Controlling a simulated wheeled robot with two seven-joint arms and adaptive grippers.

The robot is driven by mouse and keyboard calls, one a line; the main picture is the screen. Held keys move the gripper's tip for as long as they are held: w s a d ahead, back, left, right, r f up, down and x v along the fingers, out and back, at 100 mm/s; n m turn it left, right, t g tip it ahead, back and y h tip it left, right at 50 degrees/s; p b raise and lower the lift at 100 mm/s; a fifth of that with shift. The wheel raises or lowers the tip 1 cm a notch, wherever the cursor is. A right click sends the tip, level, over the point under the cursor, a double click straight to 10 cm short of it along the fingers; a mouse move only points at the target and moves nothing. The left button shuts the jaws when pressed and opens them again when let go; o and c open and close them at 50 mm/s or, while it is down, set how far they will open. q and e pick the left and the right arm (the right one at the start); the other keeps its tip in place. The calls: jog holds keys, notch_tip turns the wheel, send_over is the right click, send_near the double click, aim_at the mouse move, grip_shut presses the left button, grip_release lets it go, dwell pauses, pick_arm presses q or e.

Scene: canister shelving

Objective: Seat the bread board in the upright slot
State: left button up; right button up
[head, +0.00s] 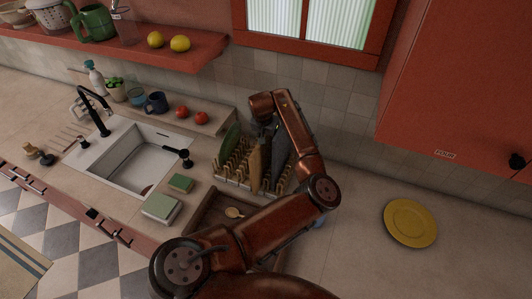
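The bread board (256,168) is a tan wooden board standing about upright in the dish rack (229,181), among rows of pale wooden pegs. I cannot tell whether its lower edge is fully down in the slot. My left gripper (264,131) is at the board's top edge, pointing down from the bent wrist. Its fingers are small and dark here, so whether they grip the board is unclear. A green plate (231,139) stands in the rack left of the board, and a dark grey flat piece (279,148) stands to its right. My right gripper is out of view.
A sink (133,160) with a black tap lies left of the rack. A green sponge (180,183) and a pale green box (161,208) sit between them. An open wooden tray with a spoon (234,212) is in front. A yellow plate (410,222) lies on clear counter at right.

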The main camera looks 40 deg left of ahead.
pick_arm(q)
jog(key=shift+d, duration=0.1)
grip_shut()
dwell(0.3)
jog(key=shift+r, duration=0.15)
dwell(0.4)
